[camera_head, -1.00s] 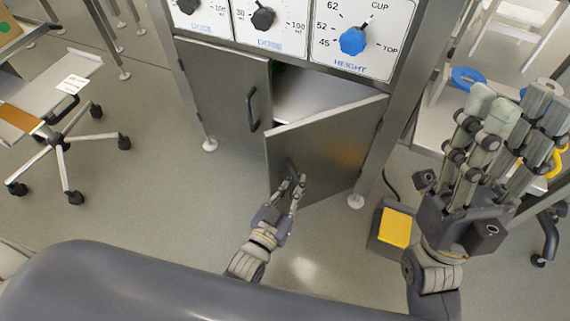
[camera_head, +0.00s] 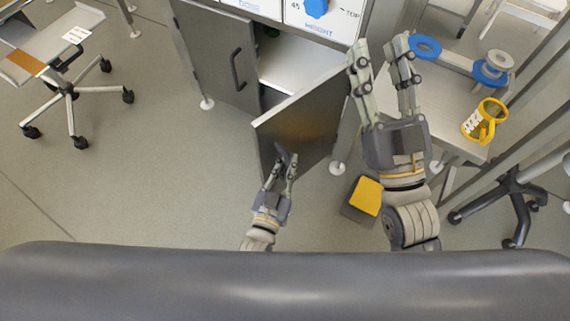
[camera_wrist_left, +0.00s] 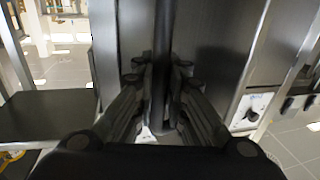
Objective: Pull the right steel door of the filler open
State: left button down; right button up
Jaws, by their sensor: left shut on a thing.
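The right steel door (camera_head: 306,122) of the filler stands partly open, swung out from its hinge side on the right. The left steel door (camera_head: 215,50) is shut, with a dark handle (camera_head: 237,68). My left gripper (camera_head: 287,160) is at the free-edge side of the right door, shut on its dark handle (camera_head: 281,150). In the left wrist view the handle is a vertical dark bar (camera_wrist_left: 162,50) between the fingers (camera_wrist_left: 162,85). My right gripper (camera_head: 378,55) is open and empty, raised right of the door with fingers apart.
A yellow-topped pedal (camera_head: 366,197) lies on the floor right of the door. A side table (camera_head: 440,100) at the right holds blue rings (camera_head: 425,46) and a yellow item (camera_head: 485,120). A wheeled chair (camera_head: 70,75) stands left. The floor left of the door is clear.

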pick_arm(q)
jog(key=shift+s+a+f, duration=0.15)
jog(key=shift+a+f, duration=0.1)
jog(key=shift+f, duration=0.1)
jog(key=c, duration=1.6)
grip_release()
jog(key=shift+r, duration=0.1)
jog(key=shift+c, duration=0.2)
jog(key=shift+r, duration=0.1)
jog(key=shift+d, duration=0.1)
jog(key=shift+s, duration=0.3)
jog(key=v, duration=1.1)
jog(key=shift+s, duration=0.2)
